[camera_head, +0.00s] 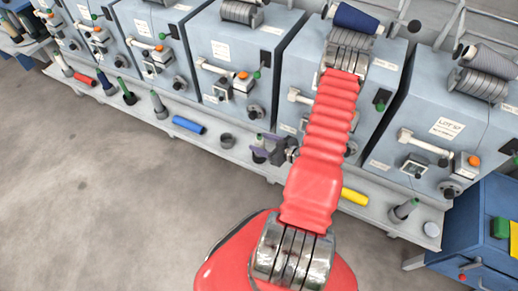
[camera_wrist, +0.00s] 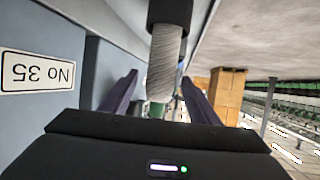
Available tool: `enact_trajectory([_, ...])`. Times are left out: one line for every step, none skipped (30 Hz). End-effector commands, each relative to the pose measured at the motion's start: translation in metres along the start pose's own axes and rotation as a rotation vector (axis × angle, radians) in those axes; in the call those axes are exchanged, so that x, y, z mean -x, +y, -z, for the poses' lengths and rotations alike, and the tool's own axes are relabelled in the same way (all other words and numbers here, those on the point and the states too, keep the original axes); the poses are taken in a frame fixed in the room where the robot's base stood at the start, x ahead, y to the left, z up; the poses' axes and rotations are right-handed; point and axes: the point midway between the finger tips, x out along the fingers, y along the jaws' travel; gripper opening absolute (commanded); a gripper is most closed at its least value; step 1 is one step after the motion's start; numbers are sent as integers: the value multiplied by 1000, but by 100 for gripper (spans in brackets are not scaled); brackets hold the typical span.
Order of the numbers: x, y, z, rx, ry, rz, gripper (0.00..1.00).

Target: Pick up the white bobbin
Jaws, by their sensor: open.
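A white bobbin (camera_wrist: 164,62) with a black base and a green tip shows in the wrist view, which looks upside down. It lies between the two purple fingers of my gripper (camera_wrist: 160,78). The fingers are apart, with a visible gap on each side of the bobbin. In the head view my gripper (camera_head: 268,152) is low at the shelf, beside a bobbin with a green tip (camera_head: 260,139). The fingers partly hide that bobbin there.
A grey shelf (camera_head: 225,159) runs along the blue-grey machines (camera_head: 240,50). A blue bobbin (camera_head: 188,125) lies left of my gripper, with a dark cup (camera_head: 227,140) between. A yellow bobbin (camera_head: 354,196) lies right. A blue cabinet (camera_head: 480,235) stands far right. The floor in front is clear.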

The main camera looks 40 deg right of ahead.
Motion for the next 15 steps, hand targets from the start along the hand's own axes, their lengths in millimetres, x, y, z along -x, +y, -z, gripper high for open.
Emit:
enact_trajectory([-2, -1, 0, 0, 0, 2, 55])
enact_trajectory([-4, -1, -1, 0, 0, 2, 55])
enact_trajectory([-8, -1, -1, 1, 0, 3, 55])
enact_trajectory([-10, -1, -1, 1, 0, 3, 55])
enact_trajectory([-14, -1, -2, 2, 0, 3, 55])
enact_trajectory([-20, -1, -2, 2, 0, 3, 55])
enact_trajectory([-24, -2, -3, 2, 0, 4, 55])
enact_trajectory([-28, -2, -4, 2, 0, 4, 55])
enact_trajectory([-33, -2, -4, 2, 0, 4, 55])
enact_trajectory([-37, -1, -4, 3, 0, 3, 55])
enact_trajectory([-40, -1, -4, 2, 0, 3, 55])
enact_trajectory([-44, -2, -4, 2, 0, 4, 55])
enact_trajectory([-47, -1, -3, 2, 0, 3, 55])
enact_trajectory([-49, -1, -3, 1, 0, 2, 55])
enact_trajectory([-51, -1, -4, 1, 0, 1, 55])
